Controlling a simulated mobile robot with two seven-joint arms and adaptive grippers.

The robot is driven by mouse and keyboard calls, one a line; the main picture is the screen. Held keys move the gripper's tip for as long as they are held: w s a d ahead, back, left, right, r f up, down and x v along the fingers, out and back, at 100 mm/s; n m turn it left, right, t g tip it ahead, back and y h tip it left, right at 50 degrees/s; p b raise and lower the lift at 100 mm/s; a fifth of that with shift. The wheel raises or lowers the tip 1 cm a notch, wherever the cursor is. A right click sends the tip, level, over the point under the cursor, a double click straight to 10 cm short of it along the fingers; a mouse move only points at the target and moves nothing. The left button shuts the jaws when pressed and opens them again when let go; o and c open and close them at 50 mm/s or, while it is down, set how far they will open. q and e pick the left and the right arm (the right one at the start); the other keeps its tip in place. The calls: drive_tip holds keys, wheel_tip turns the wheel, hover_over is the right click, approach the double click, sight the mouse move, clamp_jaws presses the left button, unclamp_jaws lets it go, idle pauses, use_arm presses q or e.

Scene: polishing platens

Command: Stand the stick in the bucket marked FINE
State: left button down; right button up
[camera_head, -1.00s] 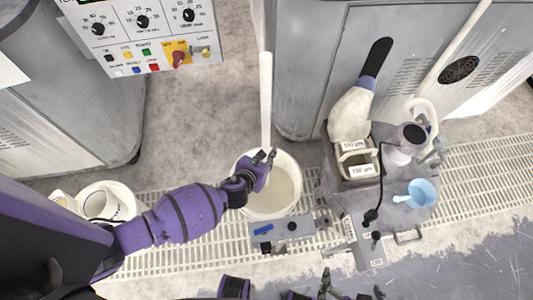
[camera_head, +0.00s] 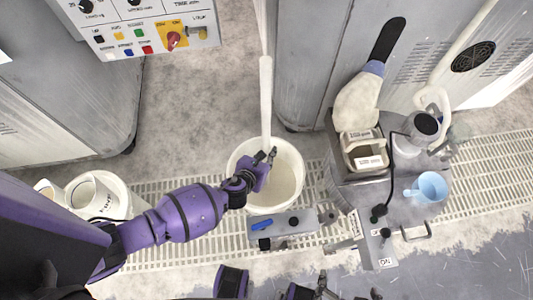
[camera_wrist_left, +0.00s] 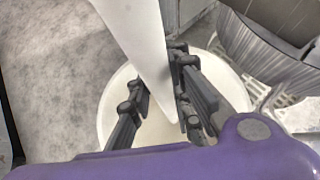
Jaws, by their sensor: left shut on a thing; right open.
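A long off-white stick (camera_head: 266,100) is held by my left gripper (camera_head: 267,158). In the left wrist view the stick (camera_wrist_left: 140,35) passes between the fingers of the left gripper (camera_wrist_left: 160,105) and narrows at its low end. Both fingers lie over a white round bucket (camera_head: 291,196), whose rim also shows in the left wrist view (camera_wrist_left: 107,115). I cannot tell how far the tip is above its floor. A white bucket (camera_head: 122,196) with lettering that looks like FINE stands at the left, partly behind my left arm. My right gripper (camera_head: 350,291) is open at the bottom edge.
A grey cart (camera_head: 345,190) with white boxes, a bottle and a blue cup (camera_head: 428,187) stands to the right. Grey machine cabinets line the back, with a control panel (camera_head: 150,28) at upper left. Bare floor lies between the cabinets.

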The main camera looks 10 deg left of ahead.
use_arm(q)
wheel_tip(320, 180, down, 2)
drive_tip(key=shift+f+b, duration=0.2)
drive_tip(key=shift+b, duration=0.6)
drive_tip(key=shift+f+b, duration=0.3)
drive_tip(key=shift+f, duration=0.2)
drive_tip(key=c, duration=2)
unclamp_jaws()
drive_tip(key=shift+c, duration=0.2)
drive_tip(key=o, duration=0.5)
drive_tip(key=shift+s, duration=0.1)
